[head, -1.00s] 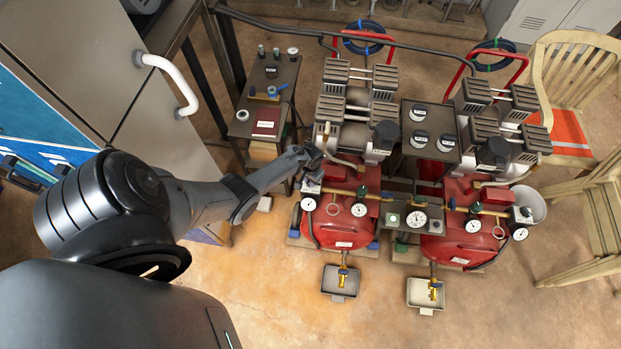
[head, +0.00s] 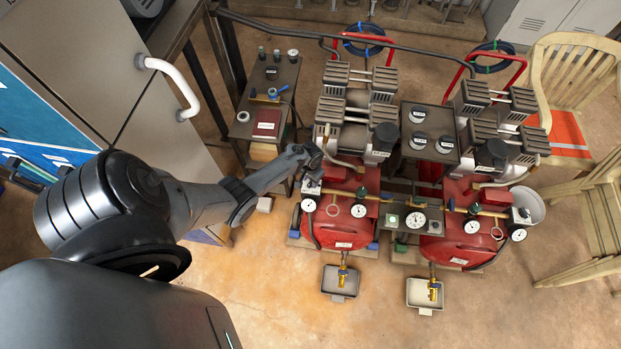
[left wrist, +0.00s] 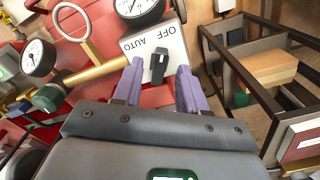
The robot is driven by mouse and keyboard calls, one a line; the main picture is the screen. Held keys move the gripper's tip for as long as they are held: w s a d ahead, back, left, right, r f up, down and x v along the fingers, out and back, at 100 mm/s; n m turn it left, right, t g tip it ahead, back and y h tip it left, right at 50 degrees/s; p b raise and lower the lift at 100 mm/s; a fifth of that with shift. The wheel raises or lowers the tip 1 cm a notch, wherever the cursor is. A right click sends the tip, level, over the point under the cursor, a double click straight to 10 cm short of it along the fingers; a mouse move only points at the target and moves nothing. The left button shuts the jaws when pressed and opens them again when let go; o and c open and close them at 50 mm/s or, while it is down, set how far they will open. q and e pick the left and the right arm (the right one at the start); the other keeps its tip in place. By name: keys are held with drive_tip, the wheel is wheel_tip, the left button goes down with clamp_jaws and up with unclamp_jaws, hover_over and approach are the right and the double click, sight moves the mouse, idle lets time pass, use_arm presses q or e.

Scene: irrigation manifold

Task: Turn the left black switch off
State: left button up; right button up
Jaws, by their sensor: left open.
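The left black switch (left wrist: 159,66) sits on a light grey box with OFF and AUTO lettering, upside down in the left wrist view. I cannot tell which word it points at. My left gripper (left wrist: 158,83) is open, with one purple finger on each side of the switch; contact is not clear. In the head view, my left gripper (head: 312,162) is just above the small switch box (head: 310,187) at the left end of the left red compressor, and the switch itself is hard to make out. My right gripper is not in view.
Pressure gauges (head: 358,210) and a brass pipe crowd close around the box. The left red tank (head: 345,232) lies below. A dark metal shelf frame (left wrist: 225,60) stands close on the right in the wrist view. A second compressor (head: 466,245) stands to the right.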

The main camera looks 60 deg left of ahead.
sight(311, 183)
use_arm(q)
wheel_tip(311, 183, up, 9)
drive_tip(key=p, duration=0.3)
drive_tip(key=shift+s+f, duration=0.15)
idle(0.3)
drive_tip(key=s+d+f+m+g+y, duration=0.1)
drive_tip(key=s+d, duration=0.2)
drive_tip(key=s, duration=0.4)
drive_tip(key=s+d+f+m, duration=0.1)
drive_tip(key=s+d+f, duration=0.15)
drive_tip(key=s, duration=0.45)
drive_tip(key=d+r+m+t, duration=0.2)
drive_tip(key=d+r+m, duration=0.1)
drive_tip(key=d+r, duration=0.95)
drive_tip(key=w+d+r+m+t+h, duration=0.1)
drive_tip(key=d+r, duration=0.3)
drive_tip(key=r, duration=0.4)
drive_tip(key=w+d+r+t, duration=0.15)
drive_tip(key=d+r, duration=0.25)
drive_tip(key=r, duration=0.4)
wheel_tip(311, 183, up, 22)
drive_tip(key=p, duration=2.2)
drive_tip(key=shift+s+a+r, duration=0.25)
drive_tip(key=shift+s+a, duration=0.15)
drive_tip(key=shift+s, duration=0.05)
